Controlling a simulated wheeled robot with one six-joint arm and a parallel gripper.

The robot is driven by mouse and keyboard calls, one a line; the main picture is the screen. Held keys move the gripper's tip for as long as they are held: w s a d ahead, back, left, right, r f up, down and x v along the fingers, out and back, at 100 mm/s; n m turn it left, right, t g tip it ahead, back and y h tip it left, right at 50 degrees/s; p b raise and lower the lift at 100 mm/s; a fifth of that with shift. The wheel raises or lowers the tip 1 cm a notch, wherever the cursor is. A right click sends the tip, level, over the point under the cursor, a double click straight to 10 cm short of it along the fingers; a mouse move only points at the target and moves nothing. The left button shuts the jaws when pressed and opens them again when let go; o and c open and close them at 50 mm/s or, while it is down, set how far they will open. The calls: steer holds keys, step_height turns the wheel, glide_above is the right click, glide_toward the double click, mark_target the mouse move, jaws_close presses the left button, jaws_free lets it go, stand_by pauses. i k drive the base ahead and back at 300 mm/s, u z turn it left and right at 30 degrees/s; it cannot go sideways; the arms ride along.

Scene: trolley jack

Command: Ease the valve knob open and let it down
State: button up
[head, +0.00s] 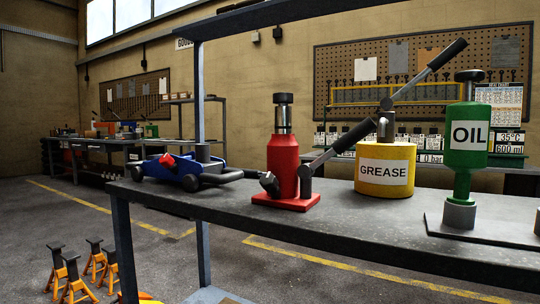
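A blue trolley jack (190,170) sits low at the left end of the grey workbench (350,222), with dark wheels. A small red part (167,159) on top of it may be a knob; I cannot tell. A red bottle jack (284,160) stands upright on the bench to its right, its silver ram (284,120) showing below a dark cap. A dark knob-like part (268,182) is low on its left front; it may be the valve knob. A dark-gripped lever (342,140) slants up right from its base. My gripper is not in view.
A yellow GREASE pot (384,170) with a raised pump lever (430,70) and a green OIL container (467,140) stand to the right. A dark shelf beam (290,12) runs overhead, with a post (198,90). Orange stands (75,275) are on the floor.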

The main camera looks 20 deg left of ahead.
mark_target(268, 181)
steer(key=z, duration=0.05)
steer(key=k, duration=0.55)
steer(key=u, duration=0.75)
steer(key=i, duration=0.5)
